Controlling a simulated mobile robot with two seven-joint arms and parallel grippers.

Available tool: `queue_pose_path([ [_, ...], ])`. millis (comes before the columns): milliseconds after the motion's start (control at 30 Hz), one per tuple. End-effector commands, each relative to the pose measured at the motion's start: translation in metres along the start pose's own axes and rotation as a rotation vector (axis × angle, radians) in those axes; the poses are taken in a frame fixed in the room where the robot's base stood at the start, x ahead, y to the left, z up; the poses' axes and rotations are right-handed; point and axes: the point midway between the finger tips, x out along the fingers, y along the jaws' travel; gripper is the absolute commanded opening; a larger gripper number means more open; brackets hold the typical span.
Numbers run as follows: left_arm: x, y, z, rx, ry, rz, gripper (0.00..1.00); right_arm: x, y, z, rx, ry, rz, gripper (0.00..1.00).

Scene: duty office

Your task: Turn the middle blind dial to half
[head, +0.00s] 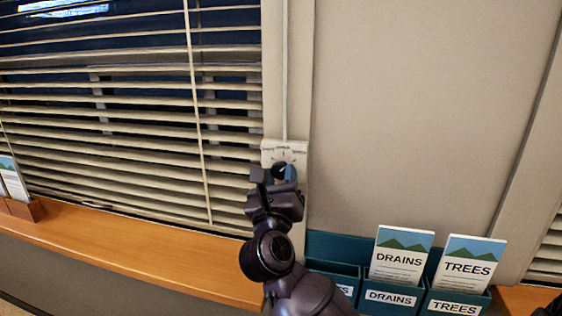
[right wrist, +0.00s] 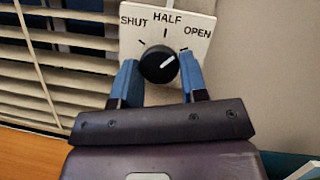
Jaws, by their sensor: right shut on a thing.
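The blind dial is a black round knob (right wrist: 158,64) on a white plate (right wrist: 197,50) marked SHUT, HALF and OPEN. Its white pointer line slants up and right, toward the OPEN side and away from HALF. In the head view the plate (head: 284,150) sits on the post right of the blind (head: 120,140), whose slats have dark gaps between them. My right gripper (head: 274,174) is at the plate, shut on the knob, with one blue finger on each side in the right wrist view (right wrist: 158,72). It partly hides the knob in the head view. My left gripper is not in view.
A wooden sill (head: 130,245) runs below the blind. Right of my arm, a teal leaflet rack (head: 330,246) holds DRAINS (head: 398,257) and TREES (head: 466,264) leaflets. A small leaflet holder (head: 22,209) stands at the far left. The wall (head: 430,110) right of the post is bare.

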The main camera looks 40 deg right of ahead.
Motion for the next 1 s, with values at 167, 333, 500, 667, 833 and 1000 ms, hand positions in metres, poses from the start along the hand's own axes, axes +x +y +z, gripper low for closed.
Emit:
queue_pose_path([
  [167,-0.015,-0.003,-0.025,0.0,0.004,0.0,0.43,0.001,-0.002,0.003,-0.132,0.005,0.057,0.16],
  [333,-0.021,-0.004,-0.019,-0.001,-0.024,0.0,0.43,0.001,-0.003,0.002,-0.262,0.001,0.11,0.16],
  [500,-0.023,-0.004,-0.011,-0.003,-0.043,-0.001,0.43,0.0,-0.004,0.001,-0.398,-0.002,0.166,0.16],
  [667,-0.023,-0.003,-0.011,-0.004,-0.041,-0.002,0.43,0.0,-0.004,0.001,-0.505,-0.002,0.211,0.16],
  [833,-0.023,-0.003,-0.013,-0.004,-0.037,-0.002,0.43,0.0,-0.005,0.001,-0.592,-0.001,0.246,0.16],
  [1000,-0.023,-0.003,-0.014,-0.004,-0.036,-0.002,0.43,0.001,-0.005,0.001,-0.645,0.0,0.268,0.16],
])
